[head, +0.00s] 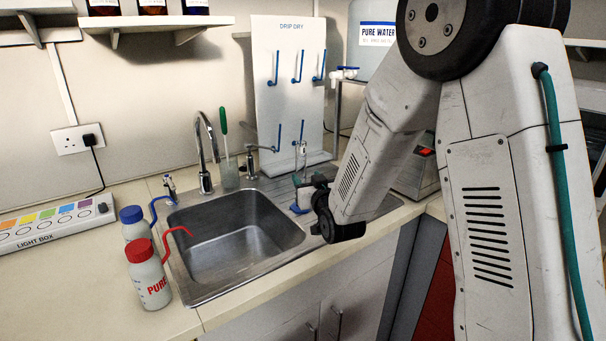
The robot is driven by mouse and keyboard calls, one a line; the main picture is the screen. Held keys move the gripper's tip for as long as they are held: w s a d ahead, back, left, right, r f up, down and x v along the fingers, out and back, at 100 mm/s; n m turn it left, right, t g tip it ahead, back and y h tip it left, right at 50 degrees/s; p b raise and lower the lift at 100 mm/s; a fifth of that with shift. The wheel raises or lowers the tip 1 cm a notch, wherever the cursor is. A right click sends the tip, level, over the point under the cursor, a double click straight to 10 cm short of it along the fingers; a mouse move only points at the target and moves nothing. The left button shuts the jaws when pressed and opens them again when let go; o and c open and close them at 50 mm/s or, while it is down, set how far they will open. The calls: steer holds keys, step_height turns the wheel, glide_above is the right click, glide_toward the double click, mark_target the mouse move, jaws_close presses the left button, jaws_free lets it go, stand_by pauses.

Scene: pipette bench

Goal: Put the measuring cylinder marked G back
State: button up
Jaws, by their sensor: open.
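A slim clear measuring cylinder (303,152) with a blue foot stands upright on the draining side at the right of the sink. Its middle is largely hidden by my gripper (303,182), and no letter G can be read on it. My gripper is open, with its greenish fingertips at the cylinder; whether they touch it cannot be told. The white DRIP DRY board (289,75) stands behind the sink. Its several blue pegs look empty.
The steel sink (235,245) with its tall tap (205,150) lies left of my gripper. A red-capped bottle (148,275) and a blue-capped bottle (132,222) stand at its left. A beaker with a green-handled brush (229,175) stands behind. A PURE WATER tank (374,35) is at the back right.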

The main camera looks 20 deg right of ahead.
steer(key=s+d+r+g, duration=0.1)
steer(key=s+g, duration=0.4)
steer(key=s, duration=0.9)
steer(key=s+r+g, duration=0.3)
steer(key=s+g, duration=0.3)
steer(key=s, duration=0.8)
steer(key=s+d+r+g, duration=0.1)
steer(key=s+g, duration=0.4)
steer(key=s, duration=1)
steer(key=shift+d+r+g+h, duration=0.3)
steer(key=shift+d+r+g, duration=0.1)
steer(key=shift+r, duration=0.4)
